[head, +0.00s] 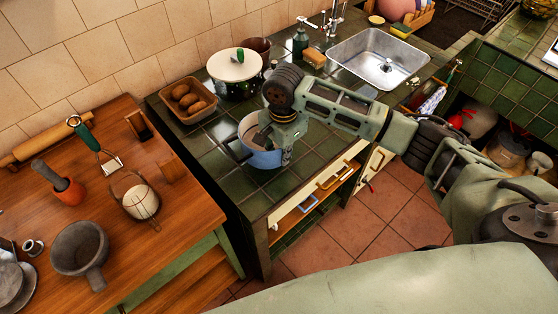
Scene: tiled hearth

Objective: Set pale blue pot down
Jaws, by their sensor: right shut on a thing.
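The pale blue pot (262,159) is over the front part of the dark green tiled counter (212,165), upright, with a dark handle sticking out to its left. My right gripper (284,150) reaches down from above at the pot's right side and is shut on it. The gripper hides the pot's right part and the exact grip. I cannot tell whether the pot's base touches the tiles. My left gripper is not in view.
A lidded pot (235,88) and a basket of brown loaves or potatoes (187,101) stand behind on the counter. The sink (380,57) lies to the right. A wooden table (90,200) on the left holds a mortar (80,249) and utensils. Tiles left of the pot are clear.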

